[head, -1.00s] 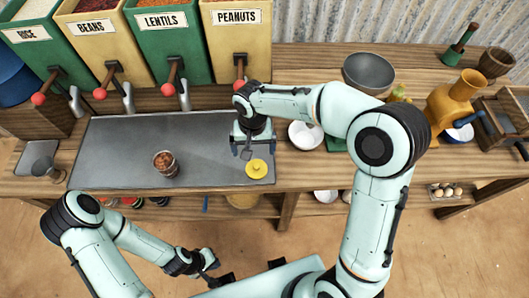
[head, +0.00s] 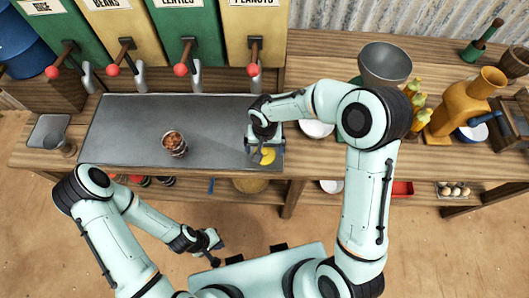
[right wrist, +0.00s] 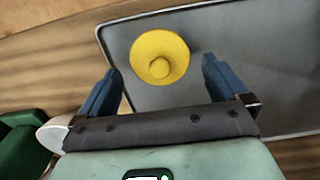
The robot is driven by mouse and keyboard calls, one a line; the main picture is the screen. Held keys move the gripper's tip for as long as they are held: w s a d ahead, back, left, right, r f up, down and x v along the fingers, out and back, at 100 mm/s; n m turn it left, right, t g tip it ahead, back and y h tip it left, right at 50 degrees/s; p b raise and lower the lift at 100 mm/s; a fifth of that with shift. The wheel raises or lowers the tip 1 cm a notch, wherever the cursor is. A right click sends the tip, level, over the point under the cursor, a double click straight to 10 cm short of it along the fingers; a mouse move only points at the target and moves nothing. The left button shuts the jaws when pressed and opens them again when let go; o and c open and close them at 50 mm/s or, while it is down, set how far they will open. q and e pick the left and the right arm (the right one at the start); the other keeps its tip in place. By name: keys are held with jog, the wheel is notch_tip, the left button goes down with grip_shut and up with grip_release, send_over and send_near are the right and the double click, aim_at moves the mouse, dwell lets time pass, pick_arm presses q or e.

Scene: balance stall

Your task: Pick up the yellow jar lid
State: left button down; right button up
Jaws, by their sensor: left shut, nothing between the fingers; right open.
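The yellow jar lid (head: 268,156) lies on the grey metal tray near its front right corner, partly hidden by my right gripper in the head view. In the right wrist view the lid (right wrist: 160,56) is round with a raised knob, lying flat. My right gripper (right wrist: 162,66) is open and empty. Its two blue fingers point at the lid, one on either side in the picture, with gaps; I cannot tell the exact height. My left gripper (head: 214,246) is shut and empty, in front of the bench, away from the lid.
A glass jar with brown contents (head: 175,145) stands on the tray (head: 120,128). Dispenser bins with red-knobbed levers (head: 254,70) stand behind. A white bowl (head: 316,128) and a grey bowl (head: 385,64) are to the right. The tray between jar and lid is clear.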

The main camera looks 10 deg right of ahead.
jog(key=shift+w+f, duration=0.1)
jog(key=shift+f, duration=0.8)
jog(key=c, duration=0.9)
jog(key=shift+c, duration=0.2)
jog(key=shift+r, duration=0.15)
